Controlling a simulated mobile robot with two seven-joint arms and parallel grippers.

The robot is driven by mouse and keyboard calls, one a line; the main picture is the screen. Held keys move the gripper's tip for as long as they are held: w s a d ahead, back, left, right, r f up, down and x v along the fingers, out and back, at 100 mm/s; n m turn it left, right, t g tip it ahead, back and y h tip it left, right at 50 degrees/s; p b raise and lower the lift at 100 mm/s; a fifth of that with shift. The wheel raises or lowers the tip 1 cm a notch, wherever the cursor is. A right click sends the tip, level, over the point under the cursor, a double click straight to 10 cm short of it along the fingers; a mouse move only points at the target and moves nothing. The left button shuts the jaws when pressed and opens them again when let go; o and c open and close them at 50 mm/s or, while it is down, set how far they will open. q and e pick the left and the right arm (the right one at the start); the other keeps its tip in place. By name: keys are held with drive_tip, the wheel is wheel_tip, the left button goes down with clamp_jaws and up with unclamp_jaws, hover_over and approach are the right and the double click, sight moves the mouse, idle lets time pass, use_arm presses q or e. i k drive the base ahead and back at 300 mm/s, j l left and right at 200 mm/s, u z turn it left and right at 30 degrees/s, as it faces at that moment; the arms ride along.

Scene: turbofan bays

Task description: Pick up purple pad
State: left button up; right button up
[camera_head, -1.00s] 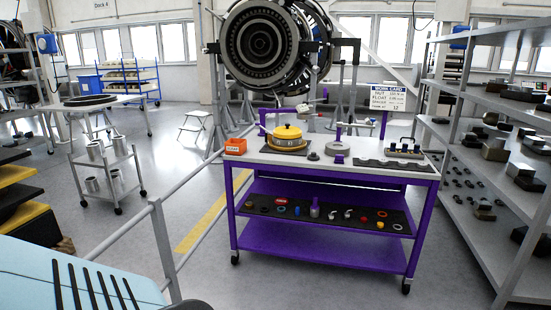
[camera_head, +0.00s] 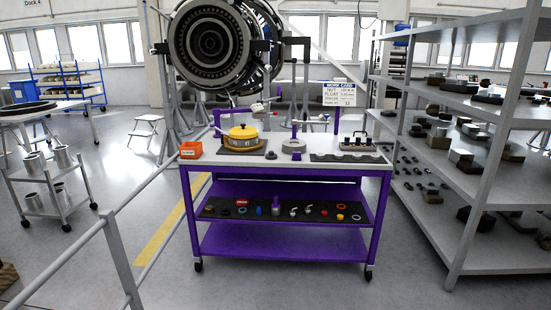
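A purple and grey workbench (camera_head: 190,168) stands in front of me. A small purple piece (camera_head: 296,157) shows on its grey top, at the front of a round grey disc (camera_head: 293,146); it may be the pad, but it is too small to be sure. Another purple piece (camera_head: 276,203) stands upright on the dark mat of the middle shelf, among several small coloured parts. Neither of my grippers is in view.
A grey rail (camera_head: 118,258) runs at left, shelving (camera_head: 470,190) at right. The floor before the bench is clear.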

sight(297, 156)
drive_tip(key=z, duration=1.95)
drive_tip(key=u, duration=1.95)
drive_tip(key=i+j, duration=0.1)
drive_tip(key=i, duration=0.55)
drive_tip(key=i+j, duration=0.1)
drive_tip(key=i, duration=0.6)
